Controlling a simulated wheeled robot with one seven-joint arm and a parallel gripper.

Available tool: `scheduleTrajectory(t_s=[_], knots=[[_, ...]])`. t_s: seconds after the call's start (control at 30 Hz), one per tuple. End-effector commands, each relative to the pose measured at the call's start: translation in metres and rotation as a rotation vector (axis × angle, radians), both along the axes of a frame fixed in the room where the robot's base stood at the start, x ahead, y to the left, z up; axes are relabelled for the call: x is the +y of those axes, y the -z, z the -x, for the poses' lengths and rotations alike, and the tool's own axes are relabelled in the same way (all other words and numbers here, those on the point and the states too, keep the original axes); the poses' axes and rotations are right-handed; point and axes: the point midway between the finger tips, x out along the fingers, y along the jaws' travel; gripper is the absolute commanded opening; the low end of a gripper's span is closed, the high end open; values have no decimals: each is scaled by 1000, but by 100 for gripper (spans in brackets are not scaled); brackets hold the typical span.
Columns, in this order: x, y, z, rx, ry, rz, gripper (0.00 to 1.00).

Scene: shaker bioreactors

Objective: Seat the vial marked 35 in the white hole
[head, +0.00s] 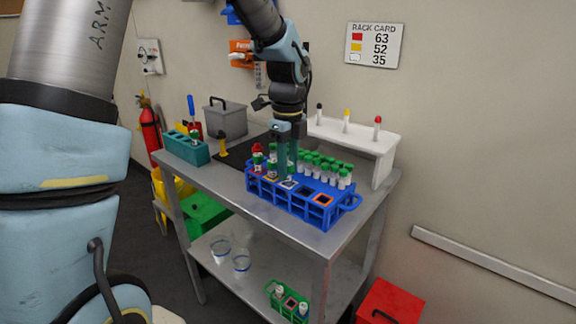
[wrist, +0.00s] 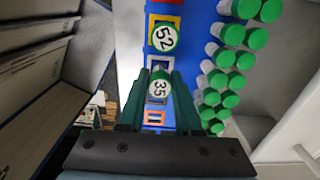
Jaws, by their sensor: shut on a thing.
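The vial marked 35 (wrist: 159,86) has a green cap rim around a white number top. My gripper (wrist: 158,88) is shut on it, one finger on each side. In the wrist view it lines up with the white-framed hole (wrist: 157,99) of the blue rack. I cannot tell whether the vial's lower end is inside the hole. The vial marked 52 (wrist: 163,38) stands in the yellow-framed hole.
The blue rack (head: 290,203) also holds several green-capped vials (head: 322,168) behind and has an orange-framed hole (head: 322,199) at right. A teal rack (head: 187,148) stands left. A white stand (head: 340,137) is behind. The rack card (head: 373,45) pairs white with 35.

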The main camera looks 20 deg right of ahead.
Motion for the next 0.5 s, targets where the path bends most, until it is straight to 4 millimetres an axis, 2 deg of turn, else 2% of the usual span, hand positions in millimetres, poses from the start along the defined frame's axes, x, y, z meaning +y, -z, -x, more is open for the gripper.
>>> scheduleTrajectory(t_s=[0.5], knots=[[0, 8, 0, 0, 0, 0, 0]])
